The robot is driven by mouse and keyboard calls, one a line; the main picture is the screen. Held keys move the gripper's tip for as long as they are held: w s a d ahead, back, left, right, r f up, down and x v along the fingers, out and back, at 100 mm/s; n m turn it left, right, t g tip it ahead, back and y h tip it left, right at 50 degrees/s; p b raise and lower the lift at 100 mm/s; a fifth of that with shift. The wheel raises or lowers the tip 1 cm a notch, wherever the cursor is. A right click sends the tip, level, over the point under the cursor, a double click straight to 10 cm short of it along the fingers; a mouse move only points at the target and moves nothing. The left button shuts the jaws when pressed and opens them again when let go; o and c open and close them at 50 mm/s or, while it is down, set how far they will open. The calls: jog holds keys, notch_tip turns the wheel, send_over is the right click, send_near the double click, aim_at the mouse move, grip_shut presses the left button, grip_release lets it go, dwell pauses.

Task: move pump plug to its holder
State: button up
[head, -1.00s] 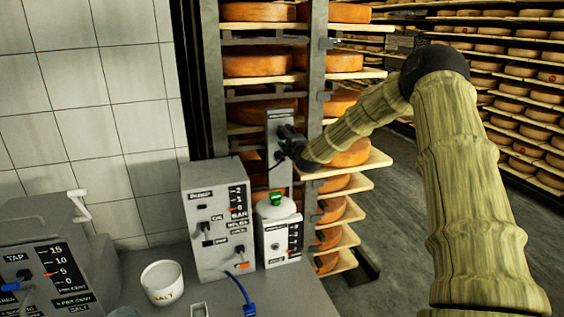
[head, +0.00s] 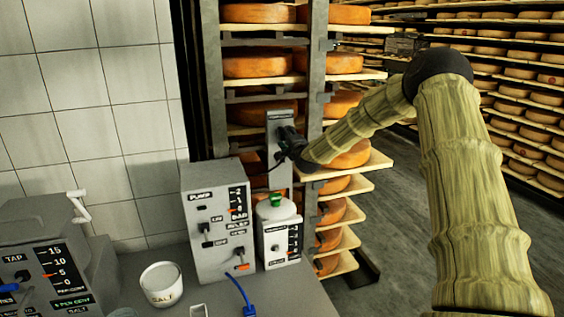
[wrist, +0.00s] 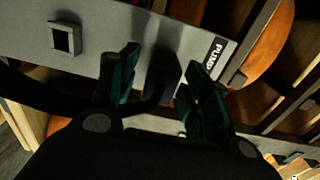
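A tall grey panel (head: 280,122) stands behind the bench; it also shows in the wrist view (wrist: 110,22) with a PUMP label. A black plug (wrist: 163,72) is at the panel beside that label, with a black cable curving off below it. I cannot tell how deep it sits. An empty square socket (wrist: 64,39) is on the same panel, to the left. My gripper (head: 287,143) is at the panel. In the wrist view its dark green fingers (wrist: 160,88) stand apart, one on each side of the plug, with a gap showing on the left.
A grey pump box (head: 212,255) and a white-topped unit (head: 280,237) stand on the bench, below my gripper. A salt cup (head: 161,284) and a tap box (head: 40,270) are at left. A rack with cheese wheels (head: 257,64) is close behind the panel.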

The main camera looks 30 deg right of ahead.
grip_shut()
jog(key=shift+s+f, duration=0.1)
jog(key=shift+s, duration=0.05)
jog(key=shift+s+a, duration=0.1)
jog(key=shift+s, duration=0.35)
jog(key=shift+v, duration=1.6)
jog(key=shift+v, duration=1.45)
